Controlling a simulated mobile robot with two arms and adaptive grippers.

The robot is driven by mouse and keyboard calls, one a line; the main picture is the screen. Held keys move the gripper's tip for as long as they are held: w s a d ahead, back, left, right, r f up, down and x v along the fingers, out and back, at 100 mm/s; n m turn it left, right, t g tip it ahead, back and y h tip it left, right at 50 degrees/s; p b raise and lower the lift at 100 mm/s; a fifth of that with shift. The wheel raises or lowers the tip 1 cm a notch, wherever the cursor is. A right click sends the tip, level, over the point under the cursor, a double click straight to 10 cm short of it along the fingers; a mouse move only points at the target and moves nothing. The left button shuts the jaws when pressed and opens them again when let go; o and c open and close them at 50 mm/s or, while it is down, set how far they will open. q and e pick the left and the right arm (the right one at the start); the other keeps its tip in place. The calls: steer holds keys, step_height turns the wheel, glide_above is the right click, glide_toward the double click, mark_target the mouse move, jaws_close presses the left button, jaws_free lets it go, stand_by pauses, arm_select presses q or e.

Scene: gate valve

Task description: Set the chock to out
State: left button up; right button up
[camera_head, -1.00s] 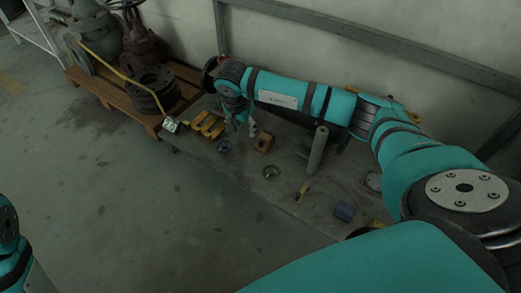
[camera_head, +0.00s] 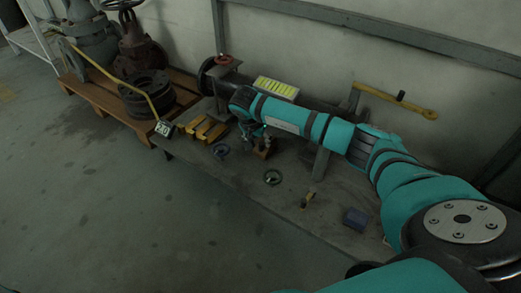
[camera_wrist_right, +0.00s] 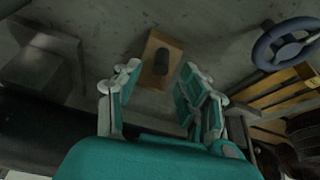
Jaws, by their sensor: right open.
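A small wooden block with a dark round peg or knob on it (camera_wrist_right: 153,73) lies between and beyond my right fingers in the right wrist view; I take it for the chock. In the head view the block (camera_head: 265,152) shows only partly on the bench, behind and below my right gripper (camera_head: 254,134). My right gripper is open and empty, its two fingers standing apart on either side of the block in the wrist view (camera_wrist_right: 163,78). I cannot tell how high above it they are. My left gripper is out of view.
The grey bench top (camera_head: 232,183) holds a blue-grey handwheel (camera_head: 221,150), yellow blocks (camera_head: 203,129), a dark ring (camera_head: 272,177) and a blue box (camera_head: 355,219). An upright post (camera_head: 321,163) stands right of the block. A yellow wrench (camera_head: 397,101) is behind my arm.

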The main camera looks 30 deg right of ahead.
steer(key=shift+b+x, duration=0.5)
steer(key=shift+x, duration=0.7)
jaws_close()
